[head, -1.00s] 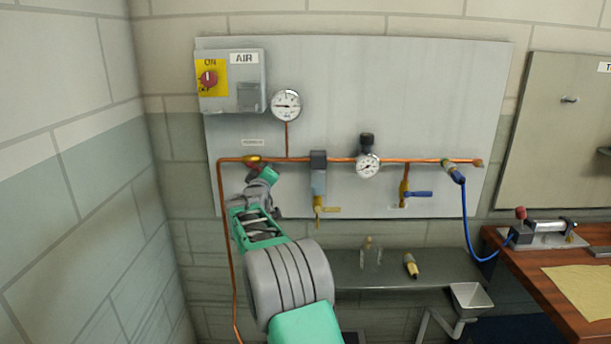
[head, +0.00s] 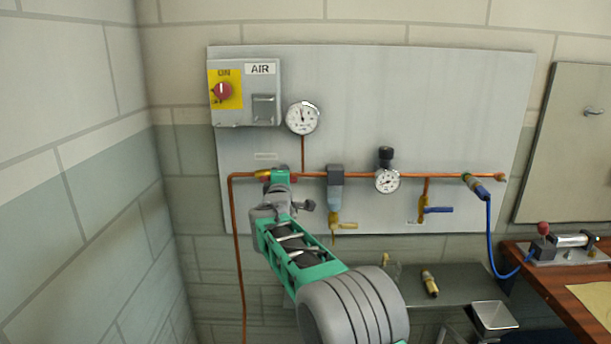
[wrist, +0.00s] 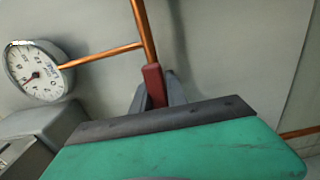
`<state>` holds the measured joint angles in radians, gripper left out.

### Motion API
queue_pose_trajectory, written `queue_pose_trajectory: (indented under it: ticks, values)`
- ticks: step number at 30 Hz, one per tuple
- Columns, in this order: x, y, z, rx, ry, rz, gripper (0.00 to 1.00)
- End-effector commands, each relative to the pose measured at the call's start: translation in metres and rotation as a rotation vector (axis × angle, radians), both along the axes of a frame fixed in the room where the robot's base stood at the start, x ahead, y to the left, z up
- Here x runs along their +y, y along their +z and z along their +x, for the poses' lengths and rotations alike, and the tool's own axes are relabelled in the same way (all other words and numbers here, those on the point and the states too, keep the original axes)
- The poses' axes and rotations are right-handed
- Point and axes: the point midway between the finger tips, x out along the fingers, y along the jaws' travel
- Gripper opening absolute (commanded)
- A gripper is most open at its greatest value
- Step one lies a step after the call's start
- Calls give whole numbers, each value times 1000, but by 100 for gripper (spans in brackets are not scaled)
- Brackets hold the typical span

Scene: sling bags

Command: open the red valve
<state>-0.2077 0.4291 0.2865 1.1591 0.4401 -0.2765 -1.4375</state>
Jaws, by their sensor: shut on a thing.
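The red valve's handle (wrist: 153,85) shows in the wrist view, between the grey fingertips of my gripper (wrist: 160,95). The handle lies in line with the copper pipe. In the head view my gripper (head: 281,177) is at the left part of the horizontal pipe, shut on the handle. A small red end of the handle (head: 293,178) shows just right of it. The valve's brass body (head: 263,173) shows to the left. The rest of the valve is hidden behind my gripper.
A round gauge (head: 302,118) stands above the pipe, and a grey AIR switch box (head: 246,91) is at upper left. A filter (head: 335,190), a regulator gauge (head: 387,180) and a blue-handled valve (head: 437,210) are to the right. A grey shelf (head: 455,280) is below.

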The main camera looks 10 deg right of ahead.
Motion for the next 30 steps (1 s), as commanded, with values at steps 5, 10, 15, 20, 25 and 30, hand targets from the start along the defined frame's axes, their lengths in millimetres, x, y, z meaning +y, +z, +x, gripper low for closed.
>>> queue_pose_trajectory:
  ticks: [5,10,15,20,25,30]
  values:
    - [11,-1,0,8,14,-21,0]
    - [12,-1,0,8,15,-23,0]
    - [11,-1,0,7,14,-23,0]
    - [9,0,0,6,12,-21,30]
    - [8,0,0,5,10,-20,40]
    - [8,1,0,4,9,-21,40]
